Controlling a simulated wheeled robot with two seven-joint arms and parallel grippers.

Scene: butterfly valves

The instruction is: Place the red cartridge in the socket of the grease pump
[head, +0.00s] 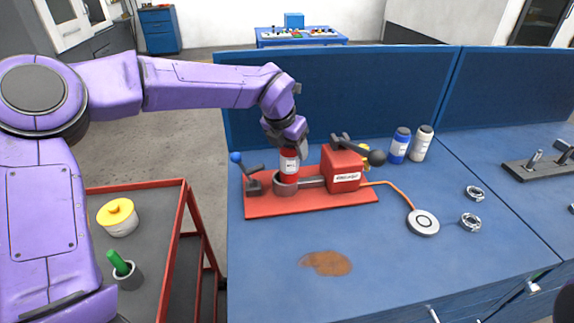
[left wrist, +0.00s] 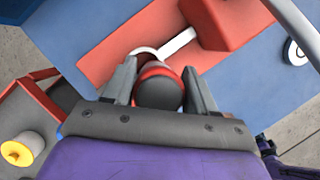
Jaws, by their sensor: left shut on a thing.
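The red cartridge (head: 289,168) with a white label stands upright under my left gripper (head: 290,148). In the left wrist view, the fingers of my left gripper (left wrist: 160,80) are on both sides of the cartridge's dark round end (left wrist: 158,94). The grease pump (head: 341,170) is a red block on a red base plate, with a grey ring socket (head: 285,188) to its left. The cartridge's lower end meets the socket's rim in the head view. I cannot tell how deep it sits. My right gripper is out of view.
A blue-handled lever (head: 246,172) stands left of the socket. Blue and white bottles (head: 399,145) stand behind the pump. An orange hose runs to a grey disc (head: 423,222). A red-framed cart (head: 168,235) stands left of the bench. The bench front is clear except for a brown stain (head: 327,262).

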